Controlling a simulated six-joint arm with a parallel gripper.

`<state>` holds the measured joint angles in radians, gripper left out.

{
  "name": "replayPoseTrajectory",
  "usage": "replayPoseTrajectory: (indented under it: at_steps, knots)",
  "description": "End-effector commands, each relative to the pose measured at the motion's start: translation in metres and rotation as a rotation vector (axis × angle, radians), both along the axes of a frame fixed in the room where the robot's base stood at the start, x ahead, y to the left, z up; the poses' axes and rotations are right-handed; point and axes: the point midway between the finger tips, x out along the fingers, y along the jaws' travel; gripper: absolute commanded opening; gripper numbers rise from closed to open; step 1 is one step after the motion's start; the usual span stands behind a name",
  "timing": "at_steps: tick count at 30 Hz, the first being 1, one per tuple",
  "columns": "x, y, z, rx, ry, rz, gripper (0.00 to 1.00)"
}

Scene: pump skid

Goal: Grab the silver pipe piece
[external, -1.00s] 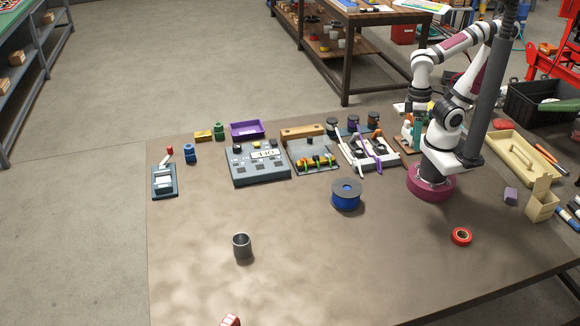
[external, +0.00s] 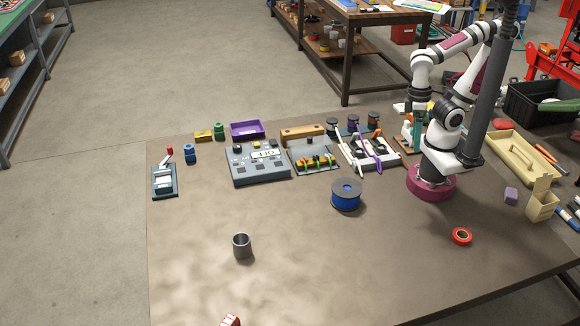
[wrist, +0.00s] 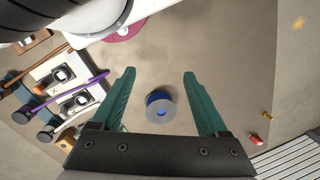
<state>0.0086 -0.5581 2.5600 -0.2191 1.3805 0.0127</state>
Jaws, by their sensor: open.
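The silver pipe piece (external: 242,246) is a short, hollow grey cylinder standing upright on the brown table, toward the front left in the external view. I cannot make it out in the wrist view. My gripper (wrist: 159,73) is open, with two green fingers spread apart and nothing between them. In the external view the gripper is close to my base, at the back right of the table, far from the pipe piece. The wrist view looks down on a blue spool (wrist: 160,106) that shows between the fingers, well below them.
The blue spool (external: 346,194) stands between my base and the pipe piece. Red tape (external: 461,236) lies at the right. A grey control box (external: 258,175), a purple tray (external: 247,130) and other devices line the back. The table around the pipe piece is clear.

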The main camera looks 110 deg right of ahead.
Motion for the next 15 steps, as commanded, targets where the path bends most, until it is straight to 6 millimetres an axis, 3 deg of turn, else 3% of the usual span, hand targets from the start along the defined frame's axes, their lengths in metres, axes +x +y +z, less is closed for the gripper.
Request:
replayPoseTrajectory:
  at_steps: [1,3,11,14,15]
  knots:
    - [0.000,0.000,0.000,0.000,0.000,0.000,0.88]
    - [0.000,0.000,0.000,0.000,0.000,0.000,0.97]
    - [0.003,-0.001,0.000,-0.005,-0.004,0.001,0.97]
    - [0.044,-0.022,-0.005,-0.088,-0.081,0.028,0.97]
    - [0.078,-0.038,-0.009,-0.152,-0.147,0.055,0.97]
